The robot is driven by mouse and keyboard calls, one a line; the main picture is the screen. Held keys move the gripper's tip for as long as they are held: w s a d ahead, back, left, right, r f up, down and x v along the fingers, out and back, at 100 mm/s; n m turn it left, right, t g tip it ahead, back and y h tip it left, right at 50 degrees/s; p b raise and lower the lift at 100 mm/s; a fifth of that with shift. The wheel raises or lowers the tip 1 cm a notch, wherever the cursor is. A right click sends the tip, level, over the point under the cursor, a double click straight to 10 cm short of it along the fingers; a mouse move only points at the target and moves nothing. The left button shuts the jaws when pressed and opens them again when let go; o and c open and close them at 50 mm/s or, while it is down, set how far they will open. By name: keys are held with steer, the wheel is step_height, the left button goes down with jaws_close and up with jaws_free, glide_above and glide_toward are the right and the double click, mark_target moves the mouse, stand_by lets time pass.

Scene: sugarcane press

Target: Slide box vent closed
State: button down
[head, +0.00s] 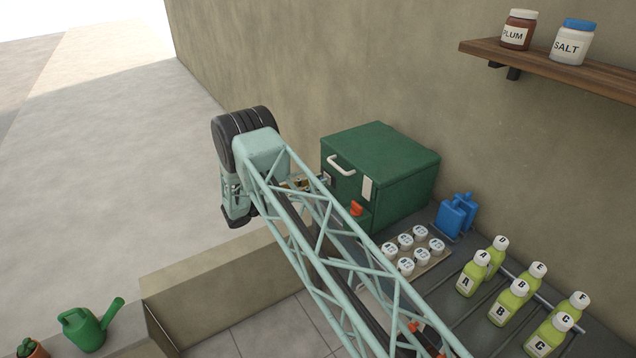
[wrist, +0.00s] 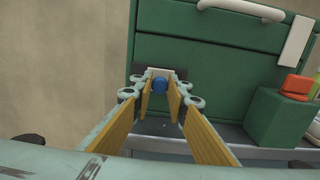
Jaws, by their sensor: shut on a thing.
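The green box (head: 390,165) stands on the counter against the wall, and its front face fills the upper right of the wrist view (wrist: 180,55). The dark plate shows on both sides of the slide. In the head view my gripper (head: 300,184) is at the box front, partly hidden by my arm.
A white handle (wrist: 241,9) and a pale upright plate (wrist: 297,41) are on the box front. A green block with an orange part (wrist: 296,84) juts out at right. White-lidded jars (head: 405,265), blue containers (head: 450,217) and green bottles (head: 505,302) stand to the right. The left side is open.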

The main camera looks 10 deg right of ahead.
steer(key=shift+s, duration=0.1)
steer(key=shift+s+d+f, duration=0.1)
steer(key=shift+s+d, duration=0.1)
steer(key=shift+s, duration=0.25)
steer(key=shift+s+d, duration=0.2)
steer(key=shift+s, duration=0.25)
steer(key=c, duration=2.5)
jaws_free()
steer(key=shift+s, duration=0.15)
steer(key=shift+c, duration=0.2)
steer(key=shift+a, duration=0.15)
steer(key=v, duration=1.1)
steer(key=shift+a, duration=0.3)
steer(key=shift+s, duration=0.1)
